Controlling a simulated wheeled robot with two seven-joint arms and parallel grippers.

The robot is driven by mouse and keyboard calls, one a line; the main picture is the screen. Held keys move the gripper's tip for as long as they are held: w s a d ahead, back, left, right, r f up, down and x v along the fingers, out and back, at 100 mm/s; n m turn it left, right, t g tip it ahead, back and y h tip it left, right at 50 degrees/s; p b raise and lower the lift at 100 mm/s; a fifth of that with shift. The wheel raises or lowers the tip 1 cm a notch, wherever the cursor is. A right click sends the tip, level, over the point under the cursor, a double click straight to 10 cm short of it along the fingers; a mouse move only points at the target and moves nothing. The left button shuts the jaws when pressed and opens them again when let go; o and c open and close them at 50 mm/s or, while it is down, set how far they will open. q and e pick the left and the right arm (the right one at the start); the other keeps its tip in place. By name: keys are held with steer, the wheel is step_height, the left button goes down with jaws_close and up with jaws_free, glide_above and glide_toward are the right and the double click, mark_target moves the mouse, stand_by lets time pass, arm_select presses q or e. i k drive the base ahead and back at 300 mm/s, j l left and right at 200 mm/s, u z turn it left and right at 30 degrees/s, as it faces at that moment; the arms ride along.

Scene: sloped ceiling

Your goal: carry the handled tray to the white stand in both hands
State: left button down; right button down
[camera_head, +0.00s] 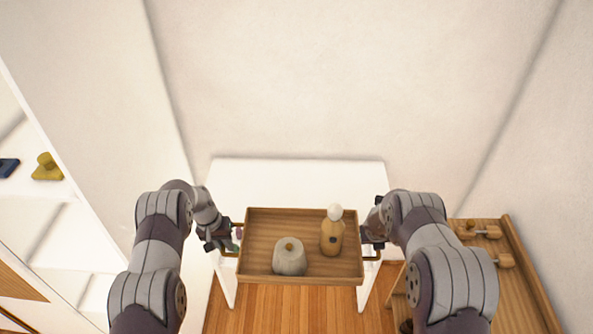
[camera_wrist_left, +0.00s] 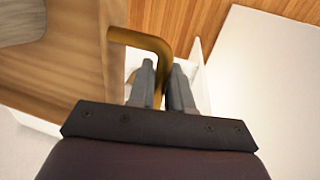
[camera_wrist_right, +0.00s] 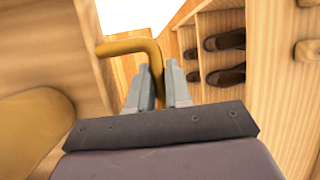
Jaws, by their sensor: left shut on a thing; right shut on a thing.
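The wooden handled tray (camera_head: 262,221) is held up between my two arms, in front of and partly over the white stand (camera_head: 290,172). A grey rounded vase (camera_head: 290,258) and a tan bottle with a white ball top (camera_head: 331,237) stand upright in it. My left gripper (camera_head: 226,243) is shut on the tray's left brass handle, which also shows in the left wrist view (camera_wrist_left: 142,40). My right gripper (camera_head: 374,240) is shut on the right brass handle, seen in the right wrist view (camera_wrist_right: 130,46). The tray hides the stand's front middle.
A white shelf unit (camera_head: 50,230) at the left holds a yellow object (camera_head: 47,167) and a dark blue one (camera_head: 8,167). A wooden rack (camera_head: 520,265) stands at the right; shoes (camera_wrist_right: 226,75) show inside it. The stand's visible back part is bare. A wall rises behind it.

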mark_target(298, 188)
steer(key=i, duration=1)
